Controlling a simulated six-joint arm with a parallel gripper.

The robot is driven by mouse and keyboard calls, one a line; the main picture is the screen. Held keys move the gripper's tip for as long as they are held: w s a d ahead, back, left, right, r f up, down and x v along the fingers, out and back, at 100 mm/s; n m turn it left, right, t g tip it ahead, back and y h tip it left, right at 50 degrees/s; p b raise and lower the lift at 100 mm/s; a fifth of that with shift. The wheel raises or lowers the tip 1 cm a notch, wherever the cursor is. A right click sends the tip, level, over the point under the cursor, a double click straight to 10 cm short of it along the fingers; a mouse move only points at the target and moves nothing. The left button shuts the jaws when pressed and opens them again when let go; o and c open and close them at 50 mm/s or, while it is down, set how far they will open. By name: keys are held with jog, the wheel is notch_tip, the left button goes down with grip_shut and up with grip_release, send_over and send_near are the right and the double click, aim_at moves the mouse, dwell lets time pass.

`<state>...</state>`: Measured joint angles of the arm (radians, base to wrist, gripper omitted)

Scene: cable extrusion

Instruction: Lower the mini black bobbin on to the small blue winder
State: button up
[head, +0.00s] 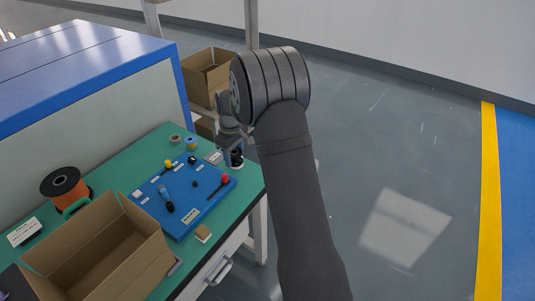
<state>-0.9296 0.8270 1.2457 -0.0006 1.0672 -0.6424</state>
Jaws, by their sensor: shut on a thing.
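My gripper (233,148) hangs over the right end of the green table, partly hidden by my own arm. It is shut on what looks like the mini black bobbin (237,160), a small dark piece with a pale lower edge. I cannot tell whether the bobbin touches the table. The small blue winder is hard to single out. A small light-blue upright piece (163,190) stands on the left part of the blue board (190,222). A small blue-and-tan roll (190,144) lies behind the board. The gripper is to the right of both.
The board carries a yellow knob (168,163), a red knob (225,179) and several black pieces. An open cardboard box (142,238) stands at the front left, with an orange spool (66,188) behind it. A blue-topped cabinet (85,65) borders the table's back left.

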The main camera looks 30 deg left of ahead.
jog(key=s+a, duration=0.6)
jog(key=s, duration=0.1)
jog(key=s+a, duration=0.4)
jog(key=shift+s+f, duration=0.15)
jog(key=shift+f, duration=3.5)
jog(key=shift+f, duration=0.15)
jog(key=o, duration=1.4)
jog(key=shift+c, duration=0.2)
jog(key=shift+r, duration=3.5)
jog(key=shift+f, duration=3.4)
